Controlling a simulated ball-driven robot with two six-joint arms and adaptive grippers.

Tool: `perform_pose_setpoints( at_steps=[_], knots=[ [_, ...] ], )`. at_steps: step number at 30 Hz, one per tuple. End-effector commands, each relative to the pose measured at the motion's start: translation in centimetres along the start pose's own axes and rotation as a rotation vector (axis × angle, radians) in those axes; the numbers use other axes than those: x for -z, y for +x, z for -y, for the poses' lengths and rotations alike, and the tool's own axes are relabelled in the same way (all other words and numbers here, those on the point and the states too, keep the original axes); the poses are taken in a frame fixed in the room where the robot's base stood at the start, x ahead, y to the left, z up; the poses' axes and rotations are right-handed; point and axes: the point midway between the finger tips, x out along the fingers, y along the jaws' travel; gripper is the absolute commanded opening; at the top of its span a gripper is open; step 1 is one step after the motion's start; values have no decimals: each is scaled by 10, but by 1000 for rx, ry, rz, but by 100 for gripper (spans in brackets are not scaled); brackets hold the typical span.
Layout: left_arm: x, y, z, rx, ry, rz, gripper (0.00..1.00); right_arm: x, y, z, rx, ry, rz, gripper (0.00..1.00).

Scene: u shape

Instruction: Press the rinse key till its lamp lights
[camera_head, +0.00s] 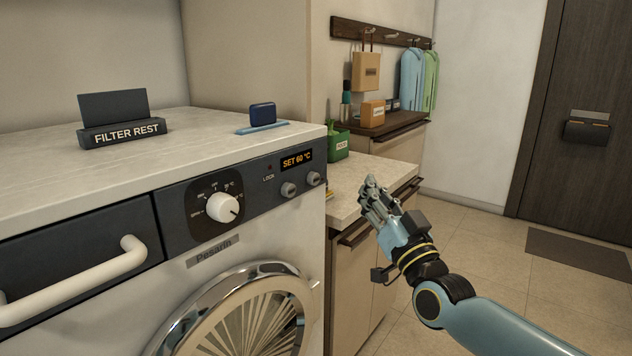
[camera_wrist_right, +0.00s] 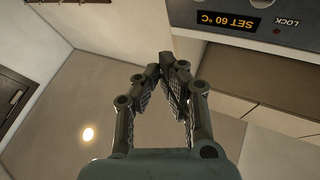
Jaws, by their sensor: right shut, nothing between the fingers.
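The washing machine's dark control panel (camera_head: 258,202) carries a lit display (camera_head: 296,160) reading SET 60 °C. Two round grey keys (camera_head: 288,189) (camera_head: 313,179) sit below it; I cannot read which is the rinse key. A small dark red lamp (camera_head: 269,166) above LOCK looks unlit. My right gripper (camera_head: 371,187) is shut and empty, to the right of the panel and apart from it. In the wrist view its fingertips (camera_wrist_right: 170,62) meet, with the display (camera_wrist_right: 228,21) upside down beyond them; the keys are out of that view. My left gripper is not in view.
A white dial (camera_head: 222,207) and a drawer handle (camera_head: 75,281) lie left of the keys. The round door (camera_head: 240,310) is below. A counter (camera_head: 350,205) with a green box (camera_head: 338,146) stands behind my gripper. Open air separates gripper and panel.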

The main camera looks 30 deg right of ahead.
Motion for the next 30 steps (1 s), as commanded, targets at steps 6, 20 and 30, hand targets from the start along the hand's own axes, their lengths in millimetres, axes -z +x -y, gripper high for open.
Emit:
perform_pose_setpoints(
  at_steps=[6, 20, 30],
  knots=[
    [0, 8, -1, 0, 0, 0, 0, -7, 8, 4, -1, 0, -1, 0],
    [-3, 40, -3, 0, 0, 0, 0, -33, 56, 30, -1, 1, 0, 0],
    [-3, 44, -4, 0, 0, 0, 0, -38, 70, 38, 0, 0, 1, 0]
  ],
)
